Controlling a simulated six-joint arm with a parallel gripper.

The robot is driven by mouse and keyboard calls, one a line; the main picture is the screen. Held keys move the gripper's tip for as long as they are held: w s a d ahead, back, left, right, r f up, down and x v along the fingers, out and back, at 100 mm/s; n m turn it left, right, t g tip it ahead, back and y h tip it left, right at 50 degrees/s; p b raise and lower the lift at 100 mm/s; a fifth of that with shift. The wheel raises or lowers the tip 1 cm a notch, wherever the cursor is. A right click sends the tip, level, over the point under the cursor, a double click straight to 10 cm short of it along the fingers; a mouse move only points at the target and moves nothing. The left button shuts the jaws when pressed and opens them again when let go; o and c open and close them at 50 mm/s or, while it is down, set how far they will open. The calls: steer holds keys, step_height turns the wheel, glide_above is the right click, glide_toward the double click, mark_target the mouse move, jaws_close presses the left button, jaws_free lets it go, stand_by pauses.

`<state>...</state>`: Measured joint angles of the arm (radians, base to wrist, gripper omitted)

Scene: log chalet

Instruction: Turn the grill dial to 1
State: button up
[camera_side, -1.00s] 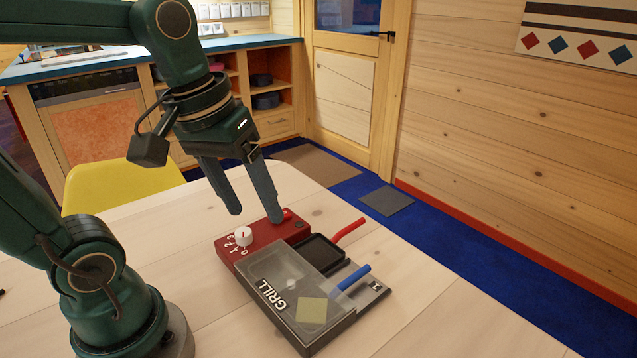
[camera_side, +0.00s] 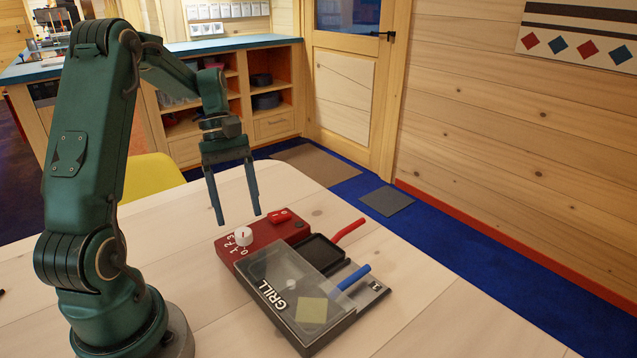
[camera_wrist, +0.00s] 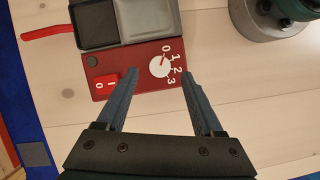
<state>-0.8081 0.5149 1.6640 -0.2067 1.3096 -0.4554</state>
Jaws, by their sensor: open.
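The raclette grill's red control panel (camera_side: 258,238) lies at the back of the grill on the table. The white dial (camera_side: 243,236) stands on it beside the printed numbers 0 to 3; its pointer setting is too small to read surely. In the wrist view the dial (camera_wrist: 160,67) appears between my fingertips, with the numbers on its right. A red rocker switch (camera_wrist: 105,80) marked 0 and I is left of the dial there. My gripper (camera_side: 237,218) is open and empty, fingers pointing down, apart from the dial and behind the panel in the side view.
The grill's clear-topped body (camera_side: 290,285) is in front of the panel, with a yellowish square on it. A small dark pan with a red handle (camera_side: 349,232) and a blue handle (camera_side: 354,277) stick out to the right.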

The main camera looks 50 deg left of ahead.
mark_target(243, 232)
steer(key=shift+x, duration=1.8)
jaws_close()
steer(key=shift+m, duration=0.3)
steer(key=m+g, duration=0.1)
steer(key=m, duration=0.2)
steer(key=shift+w+d+y, duration=0.1)
steer(key=shift+w+y, duration=0.05)
steer(key=shift+y, duration=0.25)
steer(key=shift+m+g+y, duration=0.4)
steer(key=shift+m+g, duration=0.3)
steer(key=shift+m, duration=1.3)
